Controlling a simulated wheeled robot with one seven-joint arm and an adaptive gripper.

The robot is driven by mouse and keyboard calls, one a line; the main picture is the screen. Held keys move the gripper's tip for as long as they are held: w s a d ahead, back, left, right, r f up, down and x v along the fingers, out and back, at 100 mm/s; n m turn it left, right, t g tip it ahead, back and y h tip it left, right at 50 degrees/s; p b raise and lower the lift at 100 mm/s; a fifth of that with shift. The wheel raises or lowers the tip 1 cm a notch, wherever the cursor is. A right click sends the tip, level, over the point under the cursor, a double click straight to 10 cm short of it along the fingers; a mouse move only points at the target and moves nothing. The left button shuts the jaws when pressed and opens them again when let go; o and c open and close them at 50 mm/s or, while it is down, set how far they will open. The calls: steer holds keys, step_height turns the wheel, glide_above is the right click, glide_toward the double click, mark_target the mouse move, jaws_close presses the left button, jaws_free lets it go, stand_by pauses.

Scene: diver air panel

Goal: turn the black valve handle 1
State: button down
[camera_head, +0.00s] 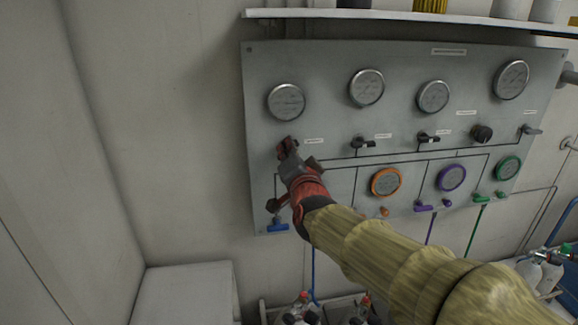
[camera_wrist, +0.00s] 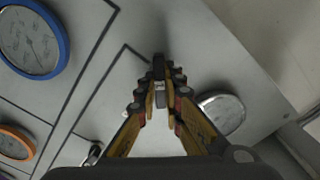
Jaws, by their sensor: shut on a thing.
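My gripper (camera_head: 287,150) is at the left side of the grey panel (camera_head: 320,65), just below the leftmost silver gauge. In the wrist view my gripper (camera_wrist: 161,90) has its fingers closed in on a small dark piece, the black valve handle (camera_wrist: 158,66), which shows between and just beyond the fingertips. In the head view my gripper and wrist cover this handle, so its angle cannot be told there. Two similar black handles, one (camera_head: 362,143) and another (camera_head: 428,138), stick out to the right, apart from my gripper.
Silver gauges, including the leftmost one (camera_head: 286,102), line the panel top. A black knob (camera_head: 482,133) and an orange gauge (camera_head: 386,181) are further right. A blue handle (camera_head: 277,225) is below my gripper. A shelf (camera_head: 400,17) runs above. Bare wall lies left.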

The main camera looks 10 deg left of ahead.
steer(key=m+b, duration=0.4)
steer(key=b, duration=0.1)
steer(key=shift+f, duration=0.4)
steer(key=m+b, duration=0.3)
steer(key=shift+m, duration=0.4)
steer(key=shift+r+m+b, duration=0.15)
steer(key=shift+m+b, duration=0.15)
steer(key=c, duration=1.9)
jaws_free()
steer(key=v, duration=1.2)
